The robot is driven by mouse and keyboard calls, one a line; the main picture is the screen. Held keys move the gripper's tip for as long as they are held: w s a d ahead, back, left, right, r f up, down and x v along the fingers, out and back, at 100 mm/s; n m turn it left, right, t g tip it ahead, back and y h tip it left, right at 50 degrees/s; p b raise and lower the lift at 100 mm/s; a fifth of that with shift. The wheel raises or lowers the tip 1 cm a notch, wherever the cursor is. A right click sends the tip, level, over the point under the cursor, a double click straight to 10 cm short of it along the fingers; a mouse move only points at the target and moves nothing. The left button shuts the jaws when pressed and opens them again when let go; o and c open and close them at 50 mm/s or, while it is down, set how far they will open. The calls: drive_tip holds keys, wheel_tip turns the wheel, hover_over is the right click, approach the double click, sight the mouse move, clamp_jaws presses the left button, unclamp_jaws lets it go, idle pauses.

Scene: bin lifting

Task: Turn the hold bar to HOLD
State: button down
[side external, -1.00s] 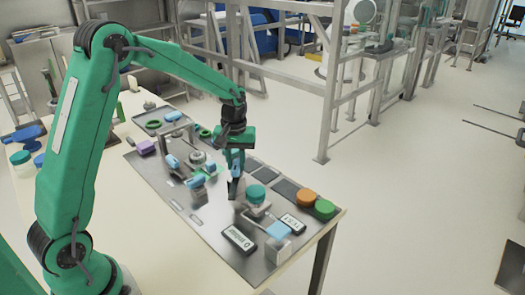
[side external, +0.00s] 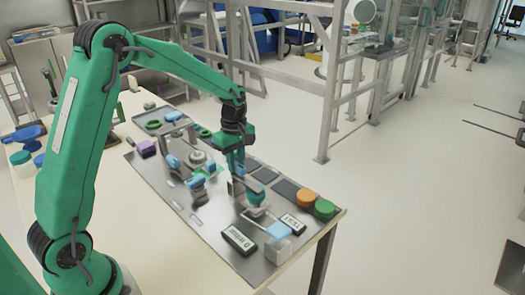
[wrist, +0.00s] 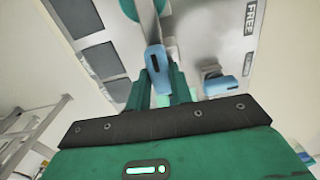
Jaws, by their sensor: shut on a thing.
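My gripper (side external: 238,172) points down over the metal board; in the wrist view its green fingers (wrist: 162,92) are shut on a blue grip (wrist: 156,68). The grip seems to be the end of a grey bar (wrist: 149,20) that runs up the picture; I take it for the hold bar. In the side view the fingers and arm largely hide this grip. A FREE label (wrist: 250,17) lies right of the bar in the wrist view. No HOLD label is legible. A teal knob (side external: 256,196) stands close to my fingers, partly hidden.
Dark pads (wrist: 100,58) lie left of my fingers in the wrist view. Another blue handle (wrist: 219,86) lies at right.

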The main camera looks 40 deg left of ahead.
drive_tip(key=shift+r+n, duration=0.1)
drive_tip(key=shift+n, duration=0.2)
drive_tip(key=c, duration=1.2)
unclamp_jaws()
drive_tip(key=shift+c, duration=0.2)
drive_tip(key=shift+r, duration=3.85)
